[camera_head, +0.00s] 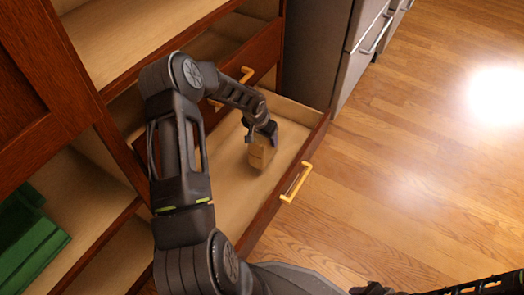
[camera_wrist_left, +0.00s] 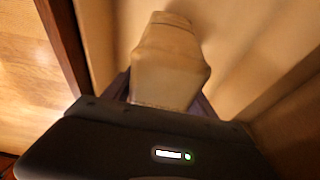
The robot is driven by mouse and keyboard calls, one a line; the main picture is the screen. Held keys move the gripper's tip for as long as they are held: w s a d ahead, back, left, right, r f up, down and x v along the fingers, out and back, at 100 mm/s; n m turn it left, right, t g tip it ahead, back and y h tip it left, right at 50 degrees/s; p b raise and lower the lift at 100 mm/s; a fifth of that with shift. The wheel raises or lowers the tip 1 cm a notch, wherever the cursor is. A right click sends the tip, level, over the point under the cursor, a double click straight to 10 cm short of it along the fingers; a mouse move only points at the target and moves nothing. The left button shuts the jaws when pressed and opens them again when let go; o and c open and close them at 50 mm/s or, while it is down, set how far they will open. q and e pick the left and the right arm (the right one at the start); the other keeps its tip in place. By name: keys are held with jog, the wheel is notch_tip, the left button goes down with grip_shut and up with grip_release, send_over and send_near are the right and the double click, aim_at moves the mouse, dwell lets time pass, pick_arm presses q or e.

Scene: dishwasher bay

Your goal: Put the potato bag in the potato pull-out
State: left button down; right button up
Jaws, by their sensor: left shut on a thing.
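The potato bag (camera_head: 262,153) is a small tan bag. My left gripper (camera_head: 262,136) is shut on it inside the open potato pull-out (camera_head: 226,205), a wooden drawer with a pale floor and a yellow handle. The bag also shows in the left wrist view (camera_wrist_left: 170,62), between the fingers of the left gripper (camera_wrist_left: 165,95), upright along the drawer's pale inside. I cannot tell whether the bag touches the drawer floor. My right gripper is not clearly seen; only dark arm parts show at the bottom right.
Open cabinet shelves (camera_head: 110,40) stand at the left, with a green box (camera_head: 28,235) on a lower one. Another drawer with a yellow handle (camera_head: 247,74) sits behind the pull-out. A grey appliance (camera_head: 362,45) stands at the back. The wooden floor (camera_head: 430,150) at the right is clear.

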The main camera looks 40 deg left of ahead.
pick_arm(q)
jog(key=shift+w+f, duration=0.1)
jog(key=shift+f, duration=0.3)
jog(key=shift+f+b, duration=0.8)
jog(key=shift+f, duration=1.05)
jog(key=shift+f, duration=0.1)
jog(key=shift+f, duration=0.15)
jog(key=shift+c, duration=1.4)
grip_release()
